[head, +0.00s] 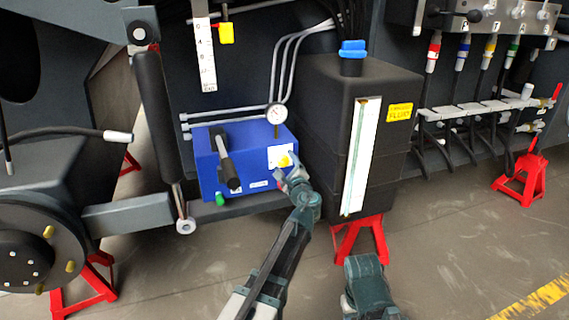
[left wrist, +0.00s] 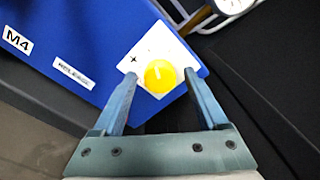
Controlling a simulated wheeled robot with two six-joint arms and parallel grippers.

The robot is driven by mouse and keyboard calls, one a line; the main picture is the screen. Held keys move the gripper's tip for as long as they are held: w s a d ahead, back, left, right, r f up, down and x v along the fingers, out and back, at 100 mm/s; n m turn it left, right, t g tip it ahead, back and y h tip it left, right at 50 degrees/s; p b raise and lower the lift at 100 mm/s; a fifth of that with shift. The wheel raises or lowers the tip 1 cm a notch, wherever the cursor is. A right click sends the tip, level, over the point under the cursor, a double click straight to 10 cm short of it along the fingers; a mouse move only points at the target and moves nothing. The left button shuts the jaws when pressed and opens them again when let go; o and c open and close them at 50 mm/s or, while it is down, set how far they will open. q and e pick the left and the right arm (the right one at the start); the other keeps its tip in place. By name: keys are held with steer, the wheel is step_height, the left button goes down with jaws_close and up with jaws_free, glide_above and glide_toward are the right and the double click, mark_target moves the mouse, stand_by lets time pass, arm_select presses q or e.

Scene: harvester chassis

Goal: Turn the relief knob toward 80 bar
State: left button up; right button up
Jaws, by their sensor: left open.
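The relief knob is a round yellow knob (left wrist: 160,77) on a white label plate (left wrist: 148,44) with a plus mark, on the front of a blue unit (head: 208,172). The knob also shows in the head view (head: 285,161). My left gripper (left wrist: 161,82) is open, its two fingers on either side of the knob; I cannot tell whether they touch it. In the head view my left gripper (head: 287,174) is at the lower right of the blue unit's front. A round white pressure gauge (head: 276,114) stands on top of the unit; its reading is too small to tell.
A black lever (head: 225,160) sticks out from the blue unit, left of the knob. A black tank (head: 324,150) with a sight strip stands close on the right. Red stands (head: 519,183) are on the floor. Hoses with coloured bands hang at the upper right.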

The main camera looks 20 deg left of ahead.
arm_select(q)
steer(key=shift+w+a, duration=0.2)
steer(key=shift+w, duration=0.2)
jaws_close()
stand_by(0.4)
